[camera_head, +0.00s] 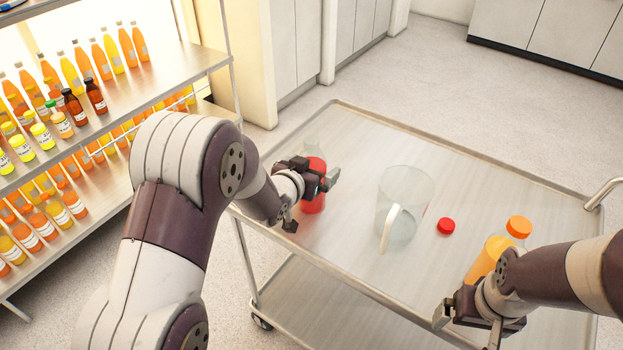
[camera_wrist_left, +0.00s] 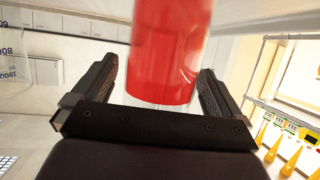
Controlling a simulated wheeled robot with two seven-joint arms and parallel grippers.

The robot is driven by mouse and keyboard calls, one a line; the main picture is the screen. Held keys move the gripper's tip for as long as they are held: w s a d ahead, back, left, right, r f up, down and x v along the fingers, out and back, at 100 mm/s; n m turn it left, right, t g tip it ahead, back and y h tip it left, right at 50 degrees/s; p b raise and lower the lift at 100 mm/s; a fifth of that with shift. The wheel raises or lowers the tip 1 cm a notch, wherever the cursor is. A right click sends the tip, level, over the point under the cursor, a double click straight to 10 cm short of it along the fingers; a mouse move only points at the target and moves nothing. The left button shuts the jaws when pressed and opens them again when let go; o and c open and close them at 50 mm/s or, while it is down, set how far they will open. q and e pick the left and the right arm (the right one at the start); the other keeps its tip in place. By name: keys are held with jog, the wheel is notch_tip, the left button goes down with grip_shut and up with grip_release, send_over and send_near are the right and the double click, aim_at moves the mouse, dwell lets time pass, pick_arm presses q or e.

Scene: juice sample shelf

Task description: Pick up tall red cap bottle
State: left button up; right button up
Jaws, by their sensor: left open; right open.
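A tall red bottle (camera_head: 313,205) stands on the cart near its left edge, partly hidden by my left gripper. A clear part shows above the red in the head view. My left gripper (camera_head: 311,200) is open, with a finger to either side of the bottle. In the left wrist view the red bottle (camera_wrist_left: 170,55) lies between the open fingers, with a gap on each side. A loose red cap (camera_head: 446,226) lies on the cart to the right. My right gripper (camera_head: 468,324) is open and empty near the cart's front right.
A clear measuring jug (camera_head: 405,205) stands mid-cart, between the red bottle and the red cap. A bottle with an orange cap (camera_head: 518,227) stands near my right arm. The cart top (camera_head: 400,140) is clear at the back. A shelf (camera_head: 160,75) of juice bottles stands left.

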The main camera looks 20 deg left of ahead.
aim_at(312, 139)
pick_arm(q)
jog(key=c, duration=1.4)
notch_tip(312, 139, up, 10)
jog(key=shift+r+p, duration=0.1)
jog(key=shift+p, duration=0.7)
pick_arm(e)
jog(key=shift+r, duration=0.8)
